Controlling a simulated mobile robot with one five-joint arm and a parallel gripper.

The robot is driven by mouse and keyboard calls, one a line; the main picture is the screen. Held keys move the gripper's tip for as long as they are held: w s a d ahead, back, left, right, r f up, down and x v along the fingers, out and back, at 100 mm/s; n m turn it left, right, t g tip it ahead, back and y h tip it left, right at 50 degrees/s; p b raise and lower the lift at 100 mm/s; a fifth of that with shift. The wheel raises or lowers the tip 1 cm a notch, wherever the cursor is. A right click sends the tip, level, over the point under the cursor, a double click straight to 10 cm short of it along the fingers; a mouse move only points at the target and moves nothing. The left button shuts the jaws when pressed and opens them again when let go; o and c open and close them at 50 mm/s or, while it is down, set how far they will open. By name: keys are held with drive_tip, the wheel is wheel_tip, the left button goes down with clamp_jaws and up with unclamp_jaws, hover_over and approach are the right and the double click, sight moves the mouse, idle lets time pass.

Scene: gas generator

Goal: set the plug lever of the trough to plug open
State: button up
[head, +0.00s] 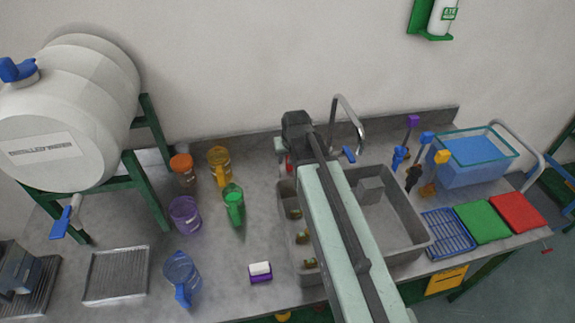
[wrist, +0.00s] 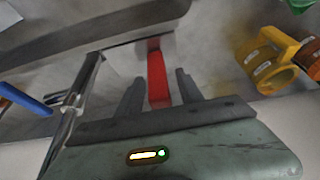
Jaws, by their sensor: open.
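The trough (head: 396,222) is a grey double-basin sink set in the counter; my arm crosses over its middle. A red lever (wrist: 157,80) stands at the trough's back edge, and I take it to be the plug lever. It shows as a small red piece (head: 289,164) beside my wrist in the head view. My gripper (wrist: 159,84) is open, with one finger on each side of the red lever, apparently with gaps. My gripper's fingers are hidden behind my wrist in the head view.
A chrome tap (head: 350,118) with a blue handle (head: 348,154) stands close right of my wrist. A yellow mug (head: 219,165) and a green jug (head: 233,205) stand to the left. A blue tub (head: 470,165) is at the far right. The wall is close behind.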

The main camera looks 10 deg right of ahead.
clamp_jaws()
idle(1.4)
